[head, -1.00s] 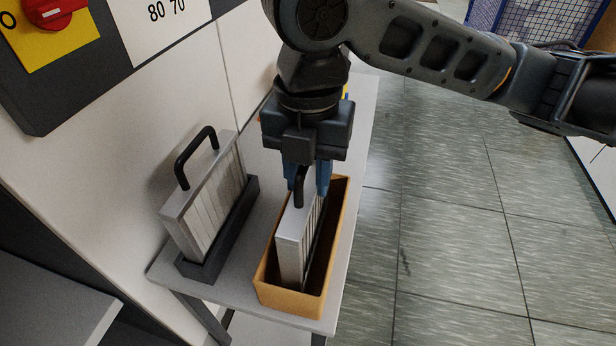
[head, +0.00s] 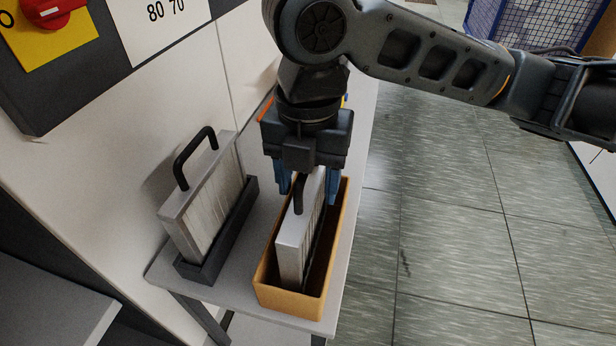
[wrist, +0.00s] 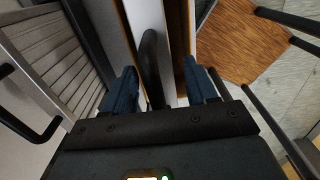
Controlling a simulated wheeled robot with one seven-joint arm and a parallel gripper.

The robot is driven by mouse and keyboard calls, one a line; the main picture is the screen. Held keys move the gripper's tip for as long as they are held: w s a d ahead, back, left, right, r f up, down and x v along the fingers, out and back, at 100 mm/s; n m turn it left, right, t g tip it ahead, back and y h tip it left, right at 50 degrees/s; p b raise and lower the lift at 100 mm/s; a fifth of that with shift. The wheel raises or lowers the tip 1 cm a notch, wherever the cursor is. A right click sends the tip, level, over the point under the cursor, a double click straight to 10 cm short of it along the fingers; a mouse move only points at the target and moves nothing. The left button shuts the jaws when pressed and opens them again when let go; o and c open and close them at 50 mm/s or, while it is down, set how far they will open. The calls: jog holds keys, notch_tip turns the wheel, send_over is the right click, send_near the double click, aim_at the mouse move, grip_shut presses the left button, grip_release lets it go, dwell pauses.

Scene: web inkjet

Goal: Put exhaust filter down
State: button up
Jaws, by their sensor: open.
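An exhaust filter (head: 290,246), a grey-framed pleated panel with a black handle (head: 299,196), stands in an orange-yellow open box (head: 292,301) on a narrow grey shelf. My gripper (head: 307,190) is above it, pointing down. Its blue fingers are open, one on each side of the handle, with gaps. In the wrist view the dark handle (wrist: 151,68) lies between the two fingertips (wrist: 160,88). A second similar filter (head: 205,200) with a black handle stands in a dark grey holder (head: 222,238) to the left. The far end of the box is partly hidden by my gripper.
The grey shelf (head: 248,288) stands against a pale machine wall (head: 120,150). A panel with a red knob (head: 55,10) is at the upper left. Tiled floor (head: 440,230) to the right is clear. A blue mesh bin (head: 530,22) stands at the top right.

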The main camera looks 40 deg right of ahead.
notch_tip(320, 180, up, 12)
jog(key=shift+r+p, duration=0.15)
jog(key=shift+p, duration=0.3)
dwell(1.4)
